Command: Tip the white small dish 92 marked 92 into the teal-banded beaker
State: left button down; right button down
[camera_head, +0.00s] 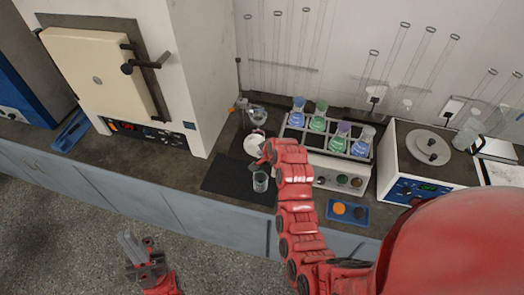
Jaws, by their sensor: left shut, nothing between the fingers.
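A round white dish (253,145) is at the back of the counter's middle section, beside my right gripper. Its number cannot be read at this size. A clear glass beaker (261,182) stands upright on a black mat, nearer than the dish; I cannot make out a teal band. My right gripper (264,160) is between dish and beaker, mostly hidden by its own red arm. I cannot tell whether it touches the dish or is shut on it. My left gripper (131,246) is shut and empty, low at the left over the floor, away from the counter.
The black mat (225,180) has free room left of the beaker. A glass vessel (257,116) stands behind the dish. A rack (325,143) with several coloured flasks is to the right. A blue tray (348,222) lies at the front. A furnace (98,75) stands left.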

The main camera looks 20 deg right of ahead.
jog(key=shift+f+g, duration=0.15)
jog(key=shift+g, duration=0.15)
jog(key=shift+w+r+g, duration=0.15)
jog(key=shift+r+g, duration=0.35)
jog(key=shift+g, duration=0.4)
jog(key=shift+r+g, duration=0.1)
jog(key=shift+g, duration=0.4)
jog(key=shift+w+g+b, duration=0.1)
jog(key=shift+g+b, duration=0.2)
jog(key=shift+b, duration=0.2)
jog(key=shift+g, duration=0.3)
jog(key=shift+s, duration=0.2)
